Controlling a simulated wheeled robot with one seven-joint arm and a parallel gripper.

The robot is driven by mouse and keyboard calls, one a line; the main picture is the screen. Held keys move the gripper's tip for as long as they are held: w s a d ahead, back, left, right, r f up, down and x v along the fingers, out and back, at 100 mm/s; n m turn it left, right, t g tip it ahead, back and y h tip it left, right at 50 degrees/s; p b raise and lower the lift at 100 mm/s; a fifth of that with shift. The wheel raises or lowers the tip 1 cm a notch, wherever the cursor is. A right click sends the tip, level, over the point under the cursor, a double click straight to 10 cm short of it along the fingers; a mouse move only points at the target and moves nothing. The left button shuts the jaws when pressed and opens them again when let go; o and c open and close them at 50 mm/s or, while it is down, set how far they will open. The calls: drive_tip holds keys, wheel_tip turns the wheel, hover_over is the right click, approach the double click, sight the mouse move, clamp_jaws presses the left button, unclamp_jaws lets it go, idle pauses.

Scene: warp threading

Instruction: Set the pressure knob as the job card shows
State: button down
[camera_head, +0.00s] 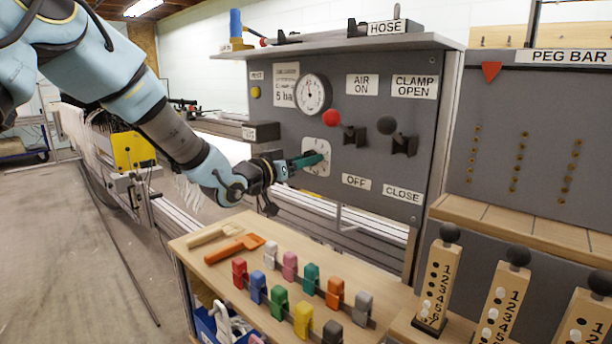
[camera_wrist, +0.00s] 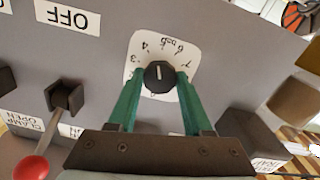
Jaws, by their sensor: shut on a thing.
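The pressure knob (camera_wrist: 159,78) is a round black knob with a white line, on a white numbered plate (camera_wrist: 143,62). In the wrist view the line points up, between the 4 and the "bar" lettering. My gripper (camera_wrist: 160,72) has its green fingers on both sides of the knob, shut on it. In the head view my gripper (camera_head: 316,158) reaches the plate (camera_head: 318,146) from the left and hides most of the knob. The job card (camera_head: 286,86) above reads 5 bar; its smaller print is blurred. A round gauge (camera_head: 312,94) sits beside it.
Right of the plate are the red-ball air lever (camera_head: 332,118) and the black-ball clamp lever (camera_head: 388,126). A shelf (camera_head: 340,45) juts out above. Below, a wooden bench (camera_head: 212,268) holds several coloured clips. A peg bar panel (camera_head: 545,130) stands at right.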

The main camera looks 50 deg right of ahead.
drive_tip(key=shift+f+m+b, duration=0.1)
drive_tip(key=shift+m+b, duration=0.9)
drive_tip(key=shift+b, duration=0.05)
drive_tip(key=shift+c, duration=1.6)
unclamp_jaws()
drive_tip(key=shift+a, duration=0.1)
drive_tip(key=a+b, duration=0.1)
drive_tip(key=a, duration=0.9)
drive_tip(key=shift+w+a, duration=0.3)
